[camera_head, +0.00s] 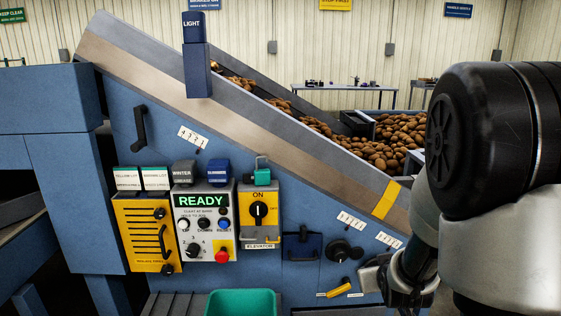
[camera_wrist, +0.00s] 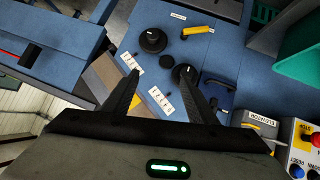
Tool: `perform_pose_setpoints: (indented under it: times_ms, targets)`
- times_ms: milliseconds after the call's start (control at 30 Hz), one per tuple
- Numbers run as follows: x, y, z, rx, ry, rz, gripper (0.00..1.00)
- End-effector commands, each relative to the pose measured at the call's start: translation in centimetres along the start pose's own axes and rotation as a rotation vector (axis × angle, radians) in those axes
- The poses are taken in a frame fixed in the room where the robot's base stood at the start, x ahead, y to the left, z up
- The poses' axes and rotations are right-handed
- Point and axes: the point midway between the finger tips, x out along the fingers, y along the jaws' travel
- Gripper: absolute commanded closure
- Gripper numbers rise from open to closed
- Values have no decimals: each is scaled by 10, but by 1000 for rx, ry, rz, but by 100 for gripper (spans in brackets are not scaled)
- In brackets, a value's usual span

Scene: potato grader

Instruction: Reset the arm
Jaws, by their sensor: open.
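My arm (camera_head: 490,140) fills the right side of the head view, in front of the blue grader. My gripper (camera_wrist: 165,92) shows in the wrist view with its two dark fingers spread apart and nothing between them. Beyond the fingers is the blue machine panel, with black round knobs (camera_wrist: 152,40) and white number plates (camera_wrist: 160,102). In the head view the gripper hangs low at the right, partly hidden by my own arm, near a black knob (camera_head: 338,250) on the panel. I cannot tell its exact distance from the panel.
The control box (camera_head: 203,222) reads READY and has a red button (camera_head: 222,256). Beside it are a yellow panel (camera_head: 147,235) and the yellow elevator switch box (camera_head: 259,212). A teal bin (camera_head: 241,303) stands below. Potatoes (camera_head: 385,150) lie on the sloped conveyor. Tables stand behind.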

Motion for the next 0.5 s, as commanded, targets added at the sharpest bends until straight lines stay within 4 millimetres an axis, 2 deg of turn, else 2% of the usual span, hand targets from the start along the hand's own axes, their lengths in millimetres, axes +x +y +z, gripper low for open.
perform_pose_setpoints:
  times_ms: [33,167,200,400,500]
  targets:
    - [-23,-4,-16,28,-14,-22,48]
    - [-82,-20,-28,84,-102,-84,48]
    - [-101,-25,-30,97,-128,-103,48]
    - [-193,-45,-21,125,-251,-171,48]
    - [-227,-51,-11,128,-297,-189,48]
